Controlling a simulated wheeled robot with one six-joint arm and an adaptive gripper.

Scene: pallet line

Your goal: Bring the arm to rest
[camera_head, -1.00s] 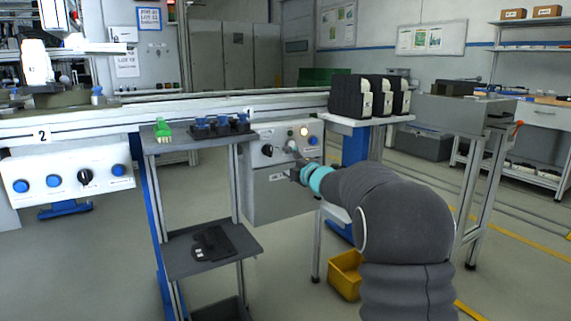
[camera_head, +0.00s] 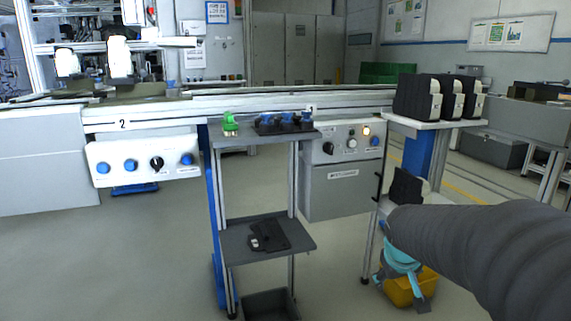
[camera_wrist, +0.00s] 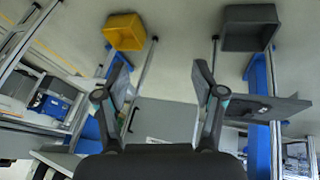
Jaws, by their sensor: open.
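My gripper (camera_wrist: 160,66) is open and empty in the wrist view. Its two dark fingers stand wide apart, with the floor and the grey control box (camera_wrist: 165,118) beyond them. In the head view my grey-sleeved arm (camera_head: 480,245) reaches in from the right edge. Its teal wrist joint (camera_head: 400,257) hangs low, in front of the yellow bin (camera_head: 405,290).
A shelf stand (camera_head: 270,238) holds a green item (camera_head: 230,124), blue-topped parts and a dark flat part. A grey bin (camera_head: 270,305) sits below. Black boxes (camera_head: 418,97) stand on the table at right. A conveyor (camera_head: 60,117) runs behind. The floor at left is clear.

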